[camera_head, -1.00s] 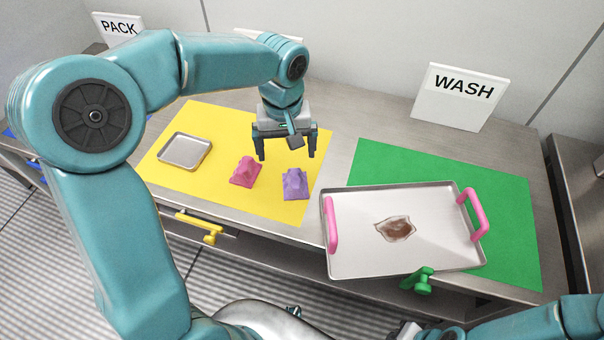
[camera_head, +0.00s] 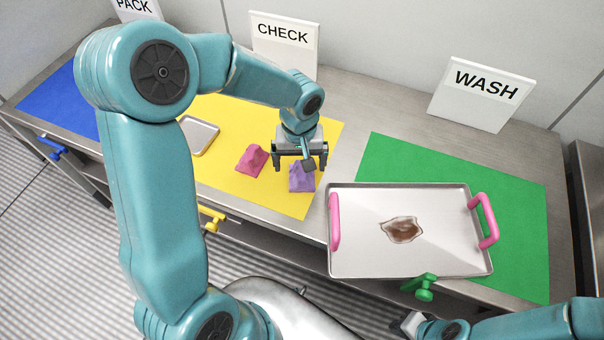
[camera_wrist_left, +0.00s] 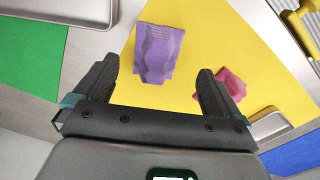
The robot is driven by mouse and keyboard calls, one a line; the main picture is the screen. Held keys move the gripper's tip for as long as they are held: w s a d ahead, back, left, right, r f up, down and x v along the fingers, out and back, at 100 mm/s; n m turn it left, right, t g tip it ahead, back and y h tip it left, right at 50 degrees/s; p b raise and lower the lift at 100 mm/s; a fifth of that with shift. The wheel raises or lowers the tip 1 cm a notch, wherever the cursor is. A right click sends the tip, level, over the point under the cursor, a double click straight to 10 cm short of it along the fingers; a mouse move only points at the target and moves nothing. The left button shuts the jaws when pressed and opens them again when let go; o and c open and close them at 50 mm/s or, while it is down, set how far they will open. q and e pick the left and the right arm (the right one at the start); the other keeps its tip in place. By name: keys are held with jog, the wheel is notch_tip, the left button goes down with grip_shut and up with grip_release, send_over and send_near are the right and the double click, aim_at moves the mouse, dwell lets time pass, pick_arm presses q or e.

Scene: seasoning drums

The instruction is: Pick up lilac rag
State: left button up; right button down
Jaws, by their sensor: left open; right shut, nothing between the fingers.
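The lilac rag (camera_head: 301,180) lies crumpled on the yellow mat (camera_head: 240,110), right of a pink rag (camera_head: 252,158). My left gripper (camera_head: 300,165) is open and empty above the lilac rag, its fingers pointing down. In the left wrist view the lilac rag (camera_wrist_left: 158,53) lies beyond and between the two open fingers (camera_wrist_left: 160,80), apart from them. The pink rag (camera_wrist_left: 233,83) shows beside the right finger there, partly hidden. My right gripper (camera_head: 409,323) shows only in part at the bottom edge, shut and holding nothing.
A small metal tray (camera_head: 197,136) sits left of the pink rag, partly hidden by my arm. A large tray (camera_head: 365,255) with pink handles and a brown stain lies partly on the green mat (camera_head: 520,220). CHECK (camera_head: 283,38) and WASH (camera_head: 482,95) signs stand behind.

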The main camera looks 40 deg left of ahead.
aim_at(302, 173)
pick_arm(q)
jog(key=shift+w+d+f+p, duration=0.1)
jog(key=shift+w+f+p, duration=0.05)
jog(key=shift+f, duration=1.2)
jog(key=shift+w+d+f+p, duration=0.1)
jog(key=shift+f+p, duration=0.05)
jog(key=shift+f, duration=1.2)
jog(key=c, duration=1.2)
jog(key=shift+c, duration=0.2)
notch_tip(302, 173, up, 20)
jog(key=shift+o, duration=1)
